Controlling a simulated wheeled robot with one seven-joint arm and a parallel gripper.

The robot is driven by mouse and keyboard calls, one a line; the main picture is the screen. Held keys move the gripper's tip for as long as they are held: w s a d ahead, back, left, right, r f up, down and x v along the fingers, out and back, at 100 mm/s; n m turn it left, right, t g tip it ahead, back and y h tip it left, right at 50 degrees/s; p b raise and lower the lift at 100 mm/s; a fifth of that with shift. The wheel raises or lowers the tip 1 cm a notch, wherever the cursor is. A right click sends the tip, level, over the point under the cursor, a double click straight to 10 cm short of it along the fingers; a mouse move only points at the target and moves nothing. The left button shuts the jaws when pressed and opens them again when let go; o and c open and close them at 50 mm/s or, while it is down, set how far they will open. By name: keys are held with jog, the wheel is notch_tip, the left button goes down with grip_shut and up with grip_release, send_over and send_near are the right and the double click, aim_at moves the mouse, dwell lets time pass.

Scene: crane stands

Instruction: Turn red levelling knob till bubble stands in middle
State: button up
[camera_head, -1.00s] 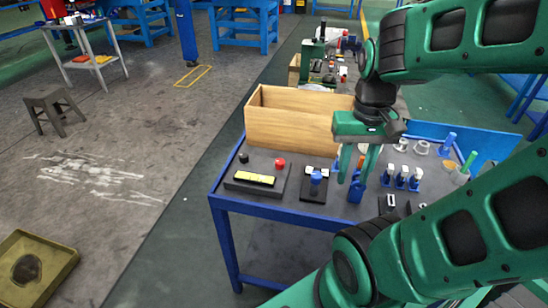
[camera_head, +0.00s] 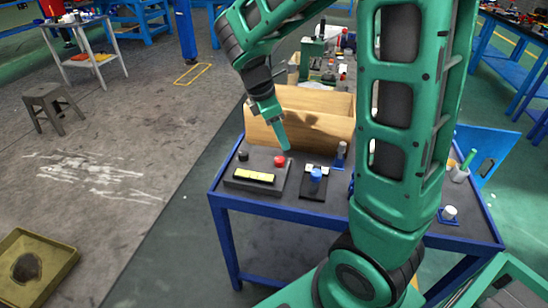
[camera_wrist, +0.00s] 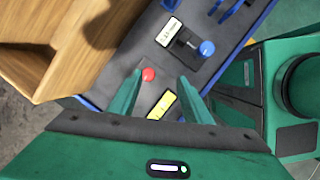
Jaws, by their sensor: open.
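The red levelling knob (camera_head: 280,161) stands on a dark plate (camera_head: 240,184) near the table's left end. A yellow bubble vial (camera_head: 254,176) lies on the plate in front of it; the bubble is too small to make out. A black knob (camera_head: 243,156) stands at the plate's left. My gripper (camera_head: 286,148) points down just above and beside the red knob. In the wrist view the red knob (camera_wrist: 149,74) shows between and slightly beyond the open fingers (camera_wrist: 160,88), apart from them. The vial (camera_wrist: 162,104) shows between the fingers too.
A wooden box (camera_head: 290,142) stands behind the plate, close to my gripper. A blue knob (camera_head: 316,175) on its own dark plate stands to the right. My arm hides much of the table's right half.

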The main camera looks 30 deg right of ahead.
aim_at(279, 159)
jog(key=w+f+n, duration=0.1)
jog(key=f, duration=0.2)
jog(key=w+d+f+n, duration=0.1)
jog(key=f, duration=0.3)
jog(key=w+f+n, duration=0.1)
jog(key=f, duration=0.3)
jog(key=shift+d+f, duration=0.15)
jog(key=shift+f, duration=0.05)
